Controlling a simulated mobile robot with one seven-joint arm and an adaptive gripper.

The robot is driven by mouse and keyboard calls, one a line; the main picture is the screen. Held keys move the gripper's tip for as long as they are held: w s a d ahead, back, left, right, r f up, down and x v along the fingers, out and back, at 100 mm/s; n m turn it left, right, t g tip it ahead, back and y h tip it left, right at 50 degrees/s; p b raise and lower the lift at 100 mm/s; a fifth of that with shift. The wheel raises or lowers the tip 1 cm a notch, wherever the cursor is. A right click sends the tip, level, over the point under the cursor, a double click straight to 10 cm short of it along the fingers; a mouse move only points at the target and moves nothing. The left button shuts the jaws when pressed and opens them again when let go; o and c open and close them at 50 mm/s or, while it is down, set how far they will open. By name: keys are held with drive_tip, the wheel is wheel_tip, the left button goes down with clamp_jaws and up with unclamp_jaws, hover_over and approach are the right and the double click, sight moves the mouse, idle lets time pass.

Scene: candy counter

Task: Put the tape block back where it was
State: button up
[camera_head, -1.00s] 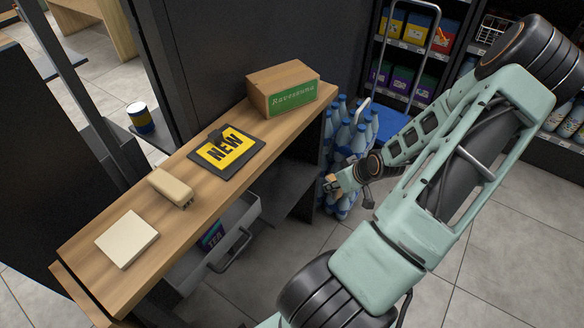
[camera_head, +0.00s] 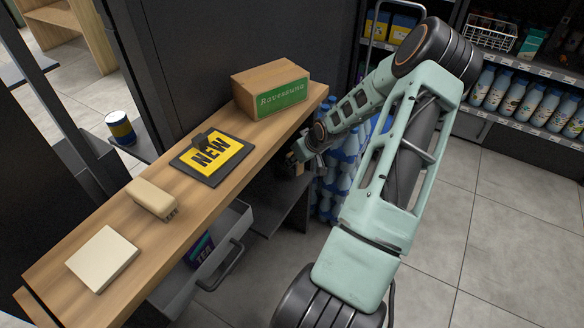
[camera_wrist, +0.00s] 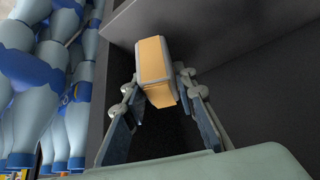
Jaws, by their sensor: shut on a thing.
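The tape block (camera_wrist: 153,60), tan-orange with grey edges, sits between the two fingers of my gripper (camera_wrist: 158,84) in the wrist view. The fingers are shut on its sides. In the head view my gripper (camera_head: 291,166) is low beside the right end of the wooden counter (camera_head: 225,205), in front of the dark shelf space below it. The block is too dark and small there to make out clearly. In the wrist view a dark grey panel (camera_wrist: 235,35) lies just beyond the block; I cannot tell whether they touch.
On the counter are a white square pad (camera_head: 102,258), a beige block (camera_head: 152,199), a black-and-yellow NEW sign (camera_head: 212,156) and a Ravesauna box (camera_head: 270,90). An open drawer (camera_head: 222,238) juts out below. Blue-capped bottles (camera_head: 335,180) stand close right of my gripper.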

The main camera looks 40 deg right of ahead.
drive_tip(key=shift+w, duration=0.65)
drive_tip(key=shift+w+f+b, duration=0.15)
drive_tip(key=shift+f+b, duration=0.4)
drive_tip(key=shift+f, duration=0.3)
drive_tip(key=shift+w+f+b, duration=0.15)
drive_tip(key=shift+f+b, duration=0.35)
drive_tip(key=shift+f, duration=0.35)
drive_tip(key=shift+f, duration=0.2)
drive_tip(key=o, duration=0.8)
